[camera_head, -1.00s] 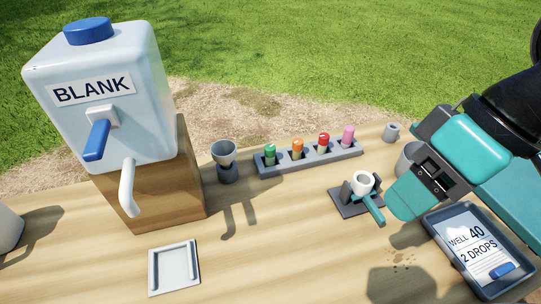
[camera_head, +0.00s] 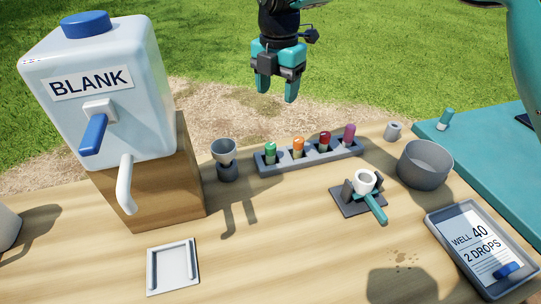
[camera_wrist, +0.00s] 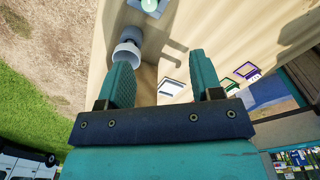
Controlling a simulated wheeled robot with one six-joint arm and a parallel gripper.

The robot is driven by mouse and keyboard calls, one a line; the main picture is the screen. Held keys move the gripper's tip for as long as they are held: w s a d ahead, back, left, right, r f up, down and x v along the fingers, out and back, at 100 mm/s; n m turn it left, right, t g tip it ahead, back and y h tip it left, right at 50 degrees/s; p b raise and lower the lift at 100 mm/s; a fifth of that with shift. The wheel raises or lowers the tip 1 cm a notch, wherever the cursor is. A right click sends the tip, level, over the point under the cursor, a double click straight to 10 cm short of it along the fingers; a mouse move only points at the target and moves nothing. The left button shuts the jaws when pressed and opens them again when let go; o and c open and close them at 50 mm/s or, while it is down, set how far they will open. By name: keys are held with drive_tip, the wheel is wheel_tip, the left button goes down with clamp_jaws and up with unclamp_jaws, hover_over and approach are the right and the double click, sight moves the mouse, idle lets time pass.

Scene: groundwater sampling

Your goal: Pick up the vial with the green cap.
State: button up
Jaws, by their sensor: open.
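The vial with the green cap (camera_head: 270,150) stands upright in the leftmost place of a grey rack (camera_head: 320,160). Its pale green top (camera_wrist: 150,5) appears at the upper edge of the wrist view, partly cut off. My gripper (camera_head: 277,93) hangs above and behind the rack in the head view, fingers pointing down, apart from the vials. In the wrist view, its two teal fingers (camera_wrist: 162,66) are spread with nothing between them.
Vials with orange (camera_head: 298,146), red (camera_head: 324,140) and purple (camera_head: 348,133) caps share the rack. A grey cup on a stand (camera_head: 224,156) is close on the left. A scoop holder (camera_head: 357,204) and bowl (camera_head: 425,168) are right.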

drive_tip(key=n, duration=0.1)
approach(270, 146)
wheel_tip(270, 146, down, 6)
drive_tip(key=shift+s+r, duration=0.15)
drive_tip(key=shift+a+f+p, duration=0.15)
drive_tip(key=shift+f+p, duration=0.25)
drive_tip(key=shift+f, duration=2.3)
drive_tip(key=c, duration=1)
